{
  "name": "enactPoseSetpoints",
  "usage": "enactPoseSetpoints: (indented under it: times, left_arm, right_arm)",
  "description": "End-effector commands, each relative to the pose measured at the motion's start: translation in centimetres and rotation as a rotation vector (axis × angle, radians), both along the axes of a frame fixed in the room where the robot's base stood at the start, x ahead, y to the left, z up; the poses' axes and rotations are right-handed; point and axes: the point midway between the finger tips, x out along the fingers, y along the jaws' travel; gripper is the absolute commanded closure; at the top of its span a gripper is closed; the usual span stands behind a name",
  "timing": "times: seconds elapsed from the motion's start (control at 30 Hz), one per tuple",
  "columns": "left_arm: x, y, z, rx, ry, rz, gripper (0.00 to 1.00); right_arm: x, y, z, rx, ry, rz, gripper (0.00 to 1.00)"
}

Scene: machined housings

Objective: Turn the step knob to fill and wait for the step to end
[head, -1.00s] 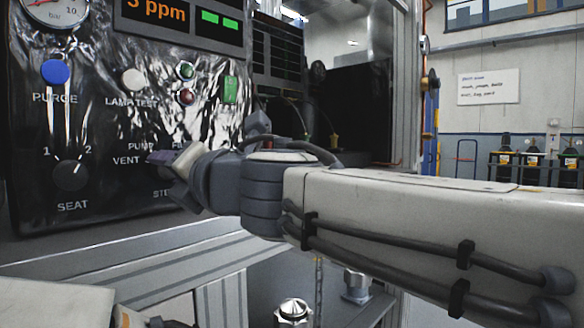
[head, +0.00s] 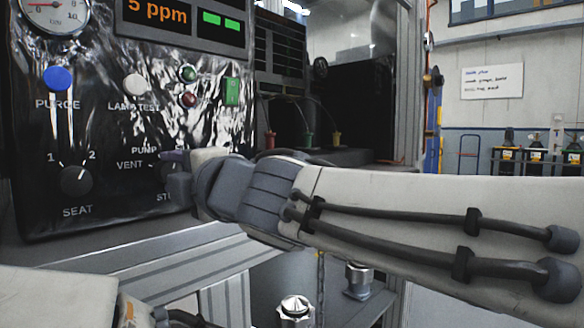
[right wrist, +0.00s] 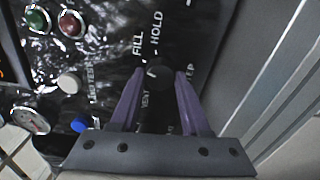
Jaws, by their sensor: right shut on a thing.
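The step knob (right wrist: 158,76) is a dark round knob on the glossy black panel. In the right wrist view it sits between the two purple fingertips of my right gripper (right wrist: 160,82), which is shut on it. The printed words FILL, HOLD and VENT show around the knob. A small pale mark shows on it, but I cannot tell surely which word it points at. My left gripper is out of view.
The panel (head: 110,205) also carries the SEAT knob (head: 76,180), a blue PURGE button (head: 58,78), a white LAMP TEST button (head: 134,84), red and green lamps, a gauge (head: 55,12) and a display (head: 157,13) reading 5 ppm. A metal ledge runs below.

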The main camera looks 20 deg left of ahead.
Motion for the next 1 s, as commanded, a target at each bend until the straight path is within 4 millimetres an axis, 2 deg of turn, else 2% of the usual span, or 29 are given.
enactPoseSetpoints:
  times: [0.3, 0.73, 0.77, 0.8, 0.83, 1.0]
  left_arm:
    - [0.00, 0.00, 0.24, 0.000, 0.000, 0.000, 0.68]
    - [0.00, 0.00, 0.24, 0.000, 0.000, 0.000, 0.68]
    - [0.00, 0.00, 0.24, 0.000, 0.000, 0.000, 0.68]
    - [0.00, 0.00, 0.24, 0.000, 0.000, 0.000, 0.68]
    - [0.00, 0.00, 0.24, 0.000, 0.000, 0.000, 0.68]
    - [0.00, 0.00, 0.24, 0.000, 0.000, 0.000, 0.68]
  right_arm:
    - [0.00, -0.01, -0.09, 0.031, 0.079, 0.000, 1.00]
    - [0.01, 0.00, -0.13, 0.032, 0.085, -0.001, 1.00]
    - [0.01, 0.00, -0.14, 0.032, 0.085, 0.000, 0.42]
    - [0.01, 0.00, -0.13, 0.032, 0.085, -0.001, 0.27]
    - [0.01, 0.00, -0.12, 0.032, 0.085, 0.000, 0.24]
    - [0.01, 0.01, -0.07, 0.033, 0.085, 0.000, 0.24]
